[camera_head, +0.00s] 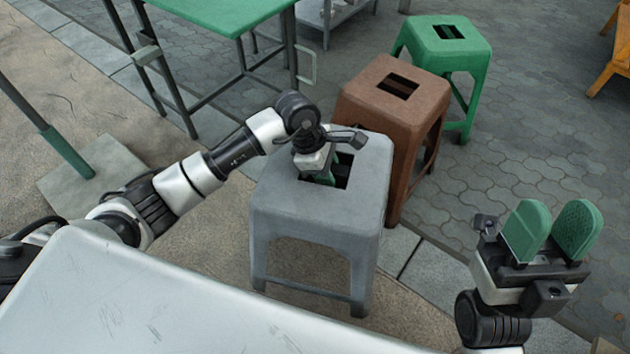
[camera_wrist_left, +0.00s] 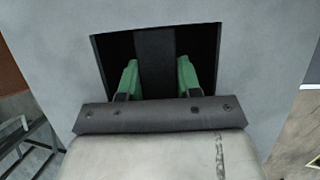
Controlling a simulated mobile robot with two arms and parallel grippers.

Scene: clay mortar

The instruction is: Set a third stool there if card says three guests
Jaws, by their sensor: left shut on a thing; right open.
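A grey stool (camera_head: 318,225) stands upright in front of my left arm, with a rectangular slot in its seat. My left gripper (camera_head: 325,176) reaches down into that slot. In the left wrist view its green fingers (camera_wrist_left: 158,80) are shut on the dark bar across the slot of the grey seat (camera_wrist_left: 260,60). A brown stool (camera_head: 405,110) stands just behind the grey one, and a green stool (camera_head: 455,45) behind that. My right gripper (camera_head: 550,232) is open and empty at the right, its green pads pointing up. No guest card is visible.
A green table (camera_head: 215,12) with metal legs stands at the back left. A post on a square base (camera_head: 92,178) is at the left. Orange wooden furniture (camera_head: 618,60) shows at the right edge. Paving right of the stools is clear.

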